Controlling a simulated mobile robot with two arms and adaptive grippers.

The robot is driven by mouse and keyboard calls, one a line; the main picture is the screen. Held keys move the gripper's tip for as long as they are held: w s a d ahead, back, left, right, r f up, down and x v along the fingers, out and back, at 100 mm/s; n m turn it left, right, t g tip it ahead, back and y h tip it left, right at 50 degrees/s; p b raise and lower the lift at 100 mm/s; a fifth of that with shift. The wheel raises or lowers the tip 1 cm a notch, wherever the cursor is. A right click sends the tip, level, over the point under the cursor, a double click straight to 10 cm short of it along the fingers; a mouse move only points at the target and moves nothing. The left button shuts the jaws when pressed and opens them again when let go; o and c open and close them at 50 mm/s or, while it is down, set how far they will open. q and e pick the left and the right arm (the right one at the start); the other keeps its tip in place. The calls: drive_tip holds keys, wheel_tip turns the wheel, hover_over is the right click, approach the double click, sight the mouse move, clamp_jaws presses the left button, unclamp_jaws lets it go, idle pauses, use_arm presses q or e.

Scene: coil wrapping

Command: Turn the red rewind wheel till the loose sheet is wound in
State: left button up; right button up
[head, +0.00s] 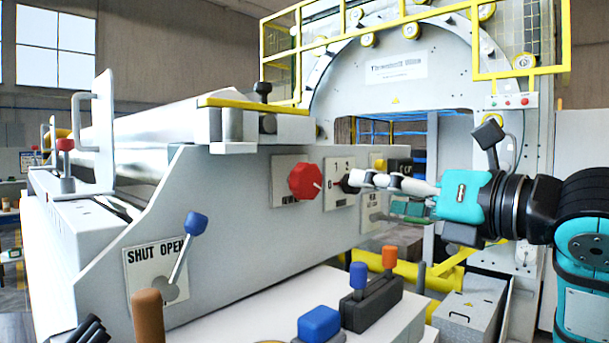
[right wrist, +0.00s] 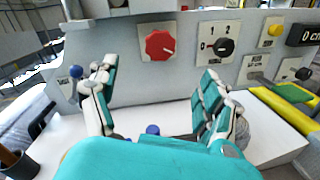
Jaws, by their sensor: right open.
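The red rewind wheel (head: 305,181) is an eight-sided red knob on a pale plate on the grey machine's front panel. It also shows in the right wrist view (right wrist: 160,46), beyond the gap between my fingers. My right gripper (head: 372,192) is open and empty, to the right of the wheel in the head view and apart from it. Its spread fingers show in the right wrist view (right wrist: 159,72). A shiny silvery surface (head: 145,135) lies along the machine's top left; I cannot tell whether it is the loose sheet. My left gripper is not in view.
A black selector marked 0, 1, 2 (right wrist: 223,46) sits right of the wheel. A blue-knobbed lever (head: 195,223) stands at the SHUT OPEN plate. Below the panel, a white console carries a blue button (head: 319,323) and small levers (head: 358,277). Space before the wheel looks clear.

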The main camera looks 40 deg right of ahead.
drive_tip(key=p, duration=0.3)
approach(311, 181)
drive_tip(key=w, duration=0.2)
drive_tip(key=w+p, duration=0.2)
drive_tip(key=w, duration=0.4)
drive_tip(key=shift+r+p, duration=0.15)
drive_tip(key=shift+p, duration=0.25)
drive_tip(key=shift+w+d+p, duration=0.1)
drive_tip(key=shift+w+p, duration=0.35)
drive_tip(key=shift+w, duration=1)
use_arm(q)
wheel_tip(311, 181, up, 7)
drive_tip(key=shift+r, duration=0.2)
use_arm(e)
drive_tip(key=shift+s, duration=0.1)
drive_tip(key=shift+c, duration=0.2)
drive_tip(key=c, duration=1.1)
drive_tip(key=shift+m, duration=0.3)
